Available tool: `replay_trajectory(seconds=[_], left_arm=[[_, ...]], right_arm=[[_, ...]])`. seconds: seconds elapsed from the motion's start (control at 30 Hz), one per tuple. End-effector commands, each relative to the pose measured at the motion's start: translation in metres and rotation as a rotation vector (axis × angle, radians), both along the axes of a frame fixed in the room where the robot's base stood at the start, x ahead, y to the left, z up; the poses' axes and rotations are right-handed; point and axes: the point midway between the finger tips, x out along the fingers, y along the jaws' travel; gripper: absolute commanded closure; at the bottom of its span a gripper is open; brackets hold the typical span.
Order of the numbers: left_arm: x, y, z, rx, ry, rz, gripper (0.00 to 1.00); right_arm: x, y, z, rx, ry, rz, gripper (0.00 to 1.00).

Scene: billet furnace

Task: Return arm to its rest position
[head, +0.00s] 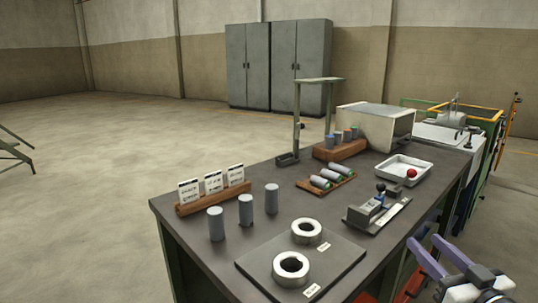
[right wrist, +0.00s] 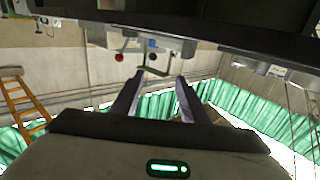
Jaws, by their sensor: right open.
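My right gripper (head: 425,242) is at the lower right of the head view, beside the right edge of the workbench (head: 185,235). Its two purple fingers are apart, with nothing between them. In the right wrist view the fingers of the right gripper (right wrist: 160,76) are also spread and empty, below the dark bench edge in the picture. My left gripper and arm are not in view.
Three grey cylinders (head: 245,211) stand near two metal rings (head: 306,231) on a plate. The floor at left is mostly open.

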Motion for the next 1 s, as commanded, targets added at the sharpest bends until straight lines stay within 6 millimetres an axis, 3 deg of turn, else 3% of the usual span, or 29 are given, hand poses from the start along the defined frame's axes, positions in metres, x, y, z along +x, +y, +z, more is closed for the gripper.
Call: replay_trajectory(seconds=[0.17,0.33,0.47,0.57,0.7,0.8,0.9,1.0], left_arm=[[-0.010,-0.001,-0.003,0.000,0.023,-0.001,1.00],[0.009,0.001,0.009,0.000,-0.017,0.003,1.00],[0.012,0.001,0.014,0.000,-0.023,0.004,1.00],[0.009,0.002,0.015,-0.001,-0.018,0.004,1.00],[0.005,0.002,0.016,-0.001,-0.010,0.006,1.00],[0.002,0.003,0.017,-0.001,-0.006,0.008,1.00],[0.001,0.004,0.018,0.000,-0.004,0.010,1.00],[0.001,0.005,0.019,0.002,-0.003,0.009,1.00]], right_arm=[[-0.014,0.018,-0.045,-0.008,0.086,0.009,0.60],[-0.035,0.038,-0.092,-0.016,0.180,0.020,0.60],[-0.059,0.057,-0.133,-0.024,0.266,0.031,0.60],[-0.087,0.077,-0.172,-0.033,0.354,0.044,0.60],[-0.151,0.117,-0.236,-0.045,0.515,0.067,0.60],[-0.201,0.145,-0.271,-0.055,0.624,0.084,0.60],[-0.242,0.166,-0.292,-0.061,0.703,0.097,0.60],[-0.269,0.180,-0.304,-0.066,0.755,0.105,0.60]])
